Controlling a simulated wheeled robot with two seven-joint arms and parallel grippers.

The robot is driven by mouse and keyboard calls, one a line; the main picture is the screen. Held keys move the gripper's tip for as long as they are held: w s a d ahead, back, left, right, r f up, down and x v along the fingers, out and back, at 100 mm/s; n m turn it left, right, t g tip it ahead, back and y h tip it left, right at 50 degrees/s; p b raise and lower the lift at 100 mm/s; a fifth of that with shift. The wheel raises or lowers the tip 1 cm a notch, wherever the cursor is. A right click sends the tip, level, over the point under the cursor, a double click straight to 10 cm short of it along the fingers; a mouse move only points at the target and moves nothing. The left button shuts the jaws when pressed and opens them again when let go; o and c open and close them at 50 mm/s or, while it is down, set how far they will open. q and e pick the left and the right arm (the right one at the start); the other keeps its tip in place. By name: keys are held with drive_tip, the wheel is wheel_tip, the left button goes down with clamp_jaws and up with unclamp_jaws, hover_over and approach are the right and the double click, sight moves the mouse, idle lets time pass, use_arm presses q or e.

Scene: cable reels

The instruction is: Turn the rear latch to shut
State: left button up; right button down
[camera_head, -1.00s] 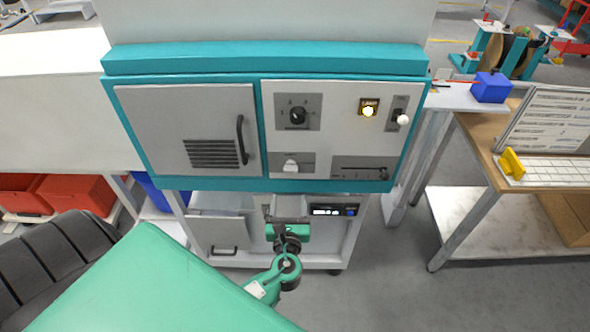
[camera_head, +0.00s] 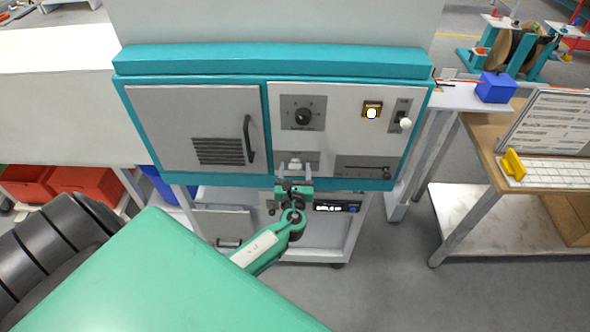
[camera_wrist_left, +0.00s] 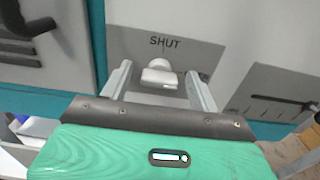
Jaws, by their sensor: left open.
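The latch (camera_head: 295,161) is a small pale knob on a grey plate, low on the teal and white cabinet front. In the left wrist view the latch (camera_wrist_left: 162,78) sits below the word SHUT on its plate (camera_wrist_left: 150,48). My left gripper (camera_head: 295,170) is open in front of it. In the left wrist view its fingers (camera_wrist_left: 160,84) stand to either side of the knob, with a gap on both sides. My green left forearm comes up from the lower left. My right gripper is not in view.
Above the latch is a black rotary dial (camera_head: 303,117). A lit button (camera_head: 371,111), a white-knobbed lever (camera_head: 404,123) and a slider (camera_head: 362,168) lie to the right. A vented door with a dark handle (camera_head: 248,139) is on the left.

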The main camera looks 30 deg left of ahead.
use_arm(q)
drive_tip(key=c, duration=1)
drive_tip(key=shift+o, duration=0.2)
drive_tip(key=shift+f+n+b, duration=0.2)
drive_tip(key=shift+n+b, duration=1)
drive_tip(key=shift+b, duration=0.15)
drive_tip(key=shift+s+a+f+n+b, duration=0.1)
drive_tip(key=shift+n+b, duration=3.15)
drive_tip(key=shift+n, duration=0.65)
drive_tip(key=shift+a+n+b, duration=0.1)
drive_tip(key=shift+n+b, duration=3.15)
drive_tip(key=shift+n, duration=0.65)
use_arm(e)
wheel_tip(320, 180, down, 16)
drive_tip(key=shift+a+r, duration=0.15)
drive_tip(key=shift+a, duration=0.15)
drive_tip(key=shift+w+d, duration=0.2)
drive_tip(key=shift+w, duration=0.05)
use_arm(q)
drive_tip(key=o, duration=1)
drive_tip(key=shift+c, duration=0.2)
